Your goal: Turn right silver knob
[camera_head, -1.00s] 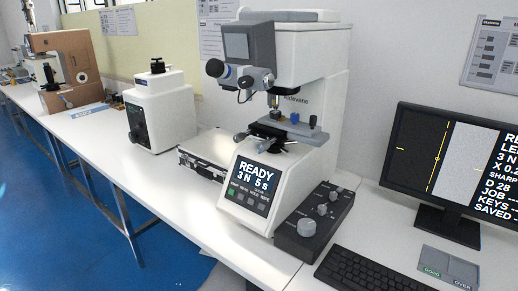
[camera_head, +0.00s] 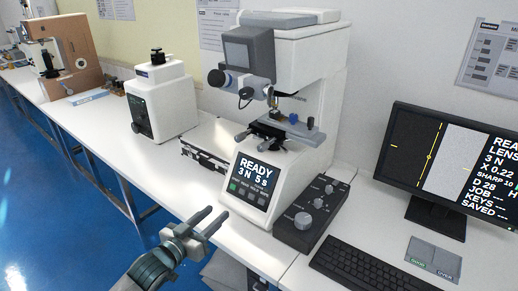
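The hardness tester (camera_head: 290,75) stands at the centre with a lit screen (camera_head: 252,175) reading READY 3 N 5 s. A black control box (camera_head: 312,213) right of its base carries a large silver knob (camera_head: 303,220) at the near end and smaller knobs (camera_head: 320,204) behind. Small knobs (camera_head: 310,122) also sit on the tester's stage; which one is the right silver knob I cannot tell. My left gripper (camera_head: 219,211) is open and empty at the bench's front edge, left of the control box and touching no knob. My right gripper is not in view.
A black keyboard (camera_head: 365,263), a two-button pad (camera_head: 433,258) and a monitor (camera_head: 432,165) are to the right. A flat case (camera_head: 203,160) and a second white machine (camera_head: 160,100) stand left. The bench top (camera_head: 190,200) in front of the case is clear.

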